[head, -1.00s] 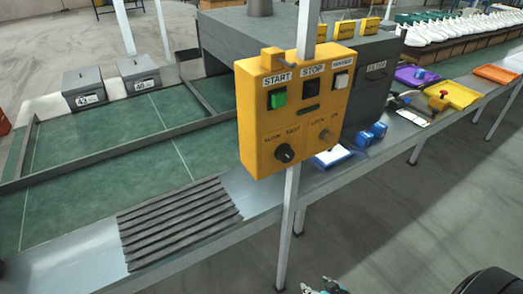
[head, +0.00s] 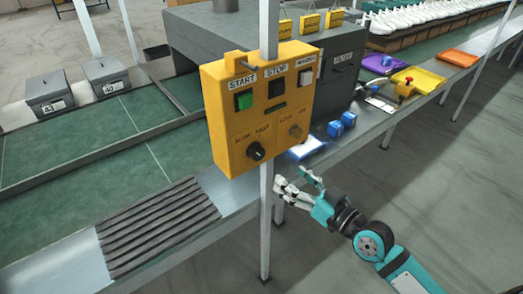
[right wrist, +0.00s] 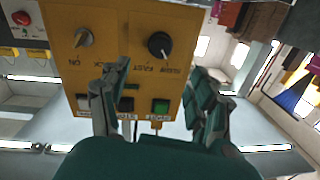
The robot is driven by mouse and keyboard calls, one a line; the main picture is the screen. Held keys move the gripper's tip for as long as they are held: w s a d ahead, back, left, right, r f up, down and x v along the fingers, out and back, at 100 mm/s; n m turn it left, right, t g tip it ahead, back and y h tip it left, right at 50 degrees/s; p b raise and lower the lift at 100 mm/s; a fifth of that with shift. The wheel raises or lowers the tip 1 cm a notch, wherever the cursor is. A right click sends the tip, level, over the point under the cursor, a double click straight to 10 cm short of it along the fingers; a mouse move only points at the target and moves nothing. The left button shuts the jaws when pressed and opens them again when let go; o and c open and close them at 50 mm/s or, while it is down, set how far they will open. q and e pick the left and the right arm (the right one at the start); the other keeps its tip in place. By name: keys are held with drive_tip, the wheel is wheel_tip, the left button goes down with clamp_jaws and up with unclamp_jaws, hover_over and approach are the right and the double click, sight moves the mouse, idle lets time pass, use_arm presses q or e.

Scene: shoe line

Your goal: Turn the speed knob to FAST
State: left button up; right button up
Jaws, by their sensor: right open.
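The yellow control box (head: 222,115) hangs on a post at the centre of the head view. Its black speed knob (head: 256,151) is at lower left, under the SLOW and FAST labels. The box appears upside down in the right wrist view, with the speed knob (right wrist: 158,45) at its upper right; its pale mark seems to point towards SLOW. My right gripper (head: 291,181) is below and to the right of the box, apart from the knob. In the right wrist view its open, empty fingers (right wrist: 155,85) spread in front of the panel. My left gripper is not in view.
The lock knob (head: 295,131) is right of the speed knob. The green START button (head: 243,101) is above it. The metal post (head: 266,225) runs down below the box. Blue parts (head: 342,123) and a yellow tray (head: 418,80) lie on the line behind.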

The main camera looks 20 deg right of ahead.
sight(261, 155)
drive_tip(key=p+x, duration=0.2)
drive_tip(key=x, duration=1)
drive_tip(key=shift+c, duration=0.2)
drive_tip(key=c, duration=1.1)
